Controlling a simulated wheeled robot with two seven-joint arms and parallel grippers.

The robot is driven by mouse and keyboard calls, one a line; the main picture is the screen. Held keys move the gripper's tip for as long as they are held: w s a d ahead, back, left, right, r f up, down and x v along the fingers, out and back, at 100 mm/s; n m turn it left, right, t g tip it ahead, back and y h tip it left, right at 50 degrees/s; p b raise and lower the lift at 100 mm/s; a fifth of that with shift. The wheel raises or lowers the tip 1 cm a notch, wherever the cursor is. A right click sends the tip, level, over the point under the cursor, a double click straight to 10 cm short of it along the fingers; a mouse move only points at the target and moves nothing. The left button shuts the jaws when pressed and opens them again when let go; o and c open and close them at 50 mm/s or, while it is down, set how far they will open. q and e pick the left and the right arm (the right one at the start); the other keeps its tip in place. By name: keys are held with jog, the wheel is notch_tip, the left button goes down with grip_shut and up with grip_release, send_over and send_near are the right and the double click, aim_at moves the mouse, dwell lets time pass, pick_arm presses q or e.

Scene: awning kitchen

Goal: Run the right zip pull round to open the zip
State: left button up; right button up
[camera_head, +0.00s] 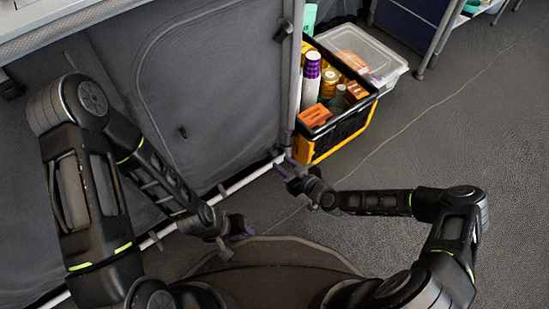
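A grey fabric panel (215,100) of the kitchen unit fills the upper left, with the zip's seam (137,75) running up its left side and curving over to the right. A small dark tab (182,132), perhaps a zip pull, hangs on the panel. I cannot tell whether it is the right one. My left gripper (243,231) is low in front of the panel's bottom rail, apart from the tab. My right gripper (287,170) is by the panel's lower right corner, near the rail's end. Both grippers are too small and dark to show whether their fingers are open.
A white rail (250,176) runs along the panel's bottom. The grey floor (450,130) at right is clear.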

aim_at(271, 155)
jog(key=b+x, duration=0.2)
jog(key=x, duration=0.4)
jog(key=shift+f, duration=0.1)
jog(key=shift+c, duration=0.3)
grip_shut()
dwell(0.9)
